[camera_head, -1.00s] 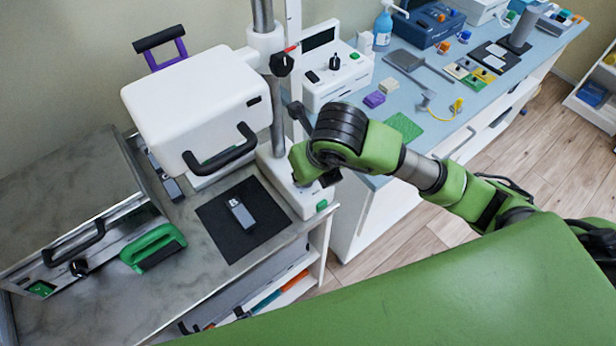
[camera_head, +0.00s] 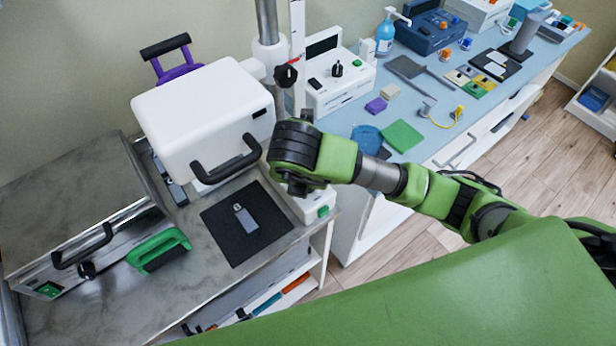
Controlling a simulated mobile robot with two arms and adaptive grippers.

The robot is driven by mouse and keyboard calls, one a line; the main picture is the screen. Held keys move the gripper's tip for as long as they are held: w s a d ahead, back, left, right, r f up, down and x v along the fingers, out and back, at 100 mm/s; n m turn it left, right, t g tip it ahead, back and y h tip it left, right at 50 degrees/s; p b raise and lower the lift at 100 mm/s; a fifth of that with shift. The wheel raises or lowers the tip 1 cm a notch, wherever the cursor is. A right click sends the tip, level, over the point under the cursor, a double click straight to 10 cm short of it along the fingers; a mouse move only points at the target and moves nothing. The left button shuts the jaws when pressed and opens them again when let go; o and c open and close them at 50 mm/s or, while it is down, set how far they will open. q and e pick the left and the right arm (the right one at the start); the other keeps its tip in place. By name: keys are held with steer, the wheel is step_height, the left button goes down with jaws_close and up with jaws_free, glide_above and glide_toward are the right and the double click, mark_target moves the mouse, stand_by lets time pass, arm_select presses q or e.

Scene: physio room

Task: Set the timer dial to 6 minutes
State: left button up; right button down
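My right arm reaches in from the right, and its gripper (camera_head: 298,187) points down over the white base (camera_head: 312,207) of the column device. The wrist covers most of the gripper, so its fingers and whatever they may touch are hidden. The base has a green button (camera_head: 323,211) at its front end; any dial beside it is covered. Other dark knobs show: one on the white box (camera_head: 337,68) on the blue table, and one on the column (camera_head: 287,75) with a red pointer. No minute marks are readable. My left gripper is not in view.
A white housing with a black handle (camera_head: 226,160) stands close left of my gripper. A black mat (camera_head: 215,215) with a small grey device (camera_head: 245,219) lies in front. A green-handled item (camera_head: 158,248) is farther left.

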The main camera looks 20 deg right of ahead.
stand_by(0.4)
steer(key=c, duration=1.8)
jaws_free()
